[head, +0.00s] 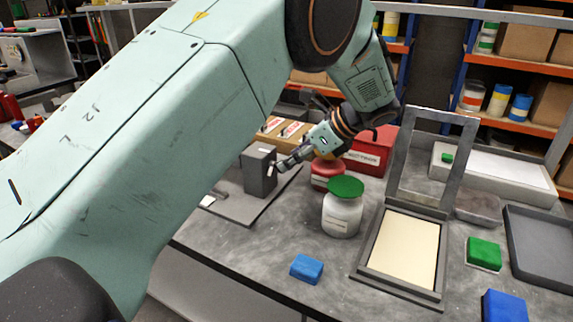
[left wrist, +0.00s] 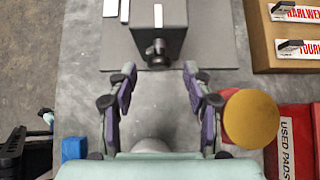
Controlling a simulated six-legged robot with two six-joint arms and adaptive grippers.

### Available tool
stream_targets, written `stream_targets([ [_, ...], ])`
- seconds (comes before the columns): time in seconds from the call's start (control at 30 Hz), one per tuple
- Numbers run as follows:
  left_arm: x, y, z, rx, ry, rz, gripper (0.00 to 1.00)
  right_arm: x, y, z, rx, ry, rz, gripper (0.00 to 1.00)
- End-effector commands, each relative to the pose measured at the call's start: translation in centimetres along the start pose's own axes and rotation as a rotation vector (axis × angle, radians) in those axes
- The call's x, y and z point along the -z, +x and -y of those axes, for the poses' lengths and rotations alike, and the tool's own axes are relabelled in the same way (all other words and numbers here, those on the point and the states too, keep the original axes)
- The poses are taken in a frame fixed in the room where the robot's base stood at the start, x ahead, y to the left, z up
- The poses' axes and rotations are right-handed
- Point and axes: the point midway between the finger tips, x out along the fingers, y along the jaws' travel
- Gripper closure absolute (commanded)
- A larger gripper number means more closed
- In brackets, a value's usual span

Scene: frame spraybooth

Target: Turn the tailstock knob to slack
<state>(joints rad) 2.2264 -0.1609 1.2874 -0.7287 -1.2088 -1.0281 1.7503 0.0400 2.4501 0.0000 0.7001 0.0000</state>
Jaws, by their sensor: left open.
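The tailstock is a dark grey block (head: 259,172) on a flat grey plate (head: 232,205), left of centre on the bench in the head view. In the left wrist view the block (left wrist: 170,14) is at the top, and its dark knob (left wrist: 157,53) sticks out towards me. My left gripper (head: 282,166) is close to the block's right side. In the left wrist view its open fingers (left wrist: 160,72) are spread to either side of the knob's line, with the knob just beyond the tips and nothing visibly held. The knob is hard to make out in the head view. My right gripper is not in view.
A red can (head: 325,180) and a white jar with a green lid (head: 341,215) stand right of the gripper. A hinged frame (head: 369,263), a red box (head: 372,163) and a blue block (head: 306,268) are further around. Cardboard boxes (left wrist: 258,45) lie beside the plate.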

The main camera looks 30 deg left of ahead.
Motion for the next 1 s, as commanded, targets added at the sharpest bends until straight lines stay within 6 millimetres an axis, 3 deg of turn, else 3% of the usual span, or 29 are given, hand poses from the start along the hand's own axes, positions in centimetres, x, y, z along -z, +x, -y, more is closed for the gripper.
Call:
stream_targets([
  [0.2, 0.0, 2.6, 0.0, -0.001, 0.000, -0.002, 0.49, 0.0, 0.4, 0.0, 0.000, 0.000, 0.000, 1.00],
  [0.57, 0.0, 3.1, 0.0, 0.001, 0.000, 0.000, 0.49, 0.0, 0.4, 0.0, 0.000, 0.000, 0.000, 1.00],
  [1.0, 0.0, 3.1, 0.0, 0.000, 0.000, -0.001, 0.86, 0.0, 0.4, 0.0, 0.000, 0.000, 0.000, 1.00],
])
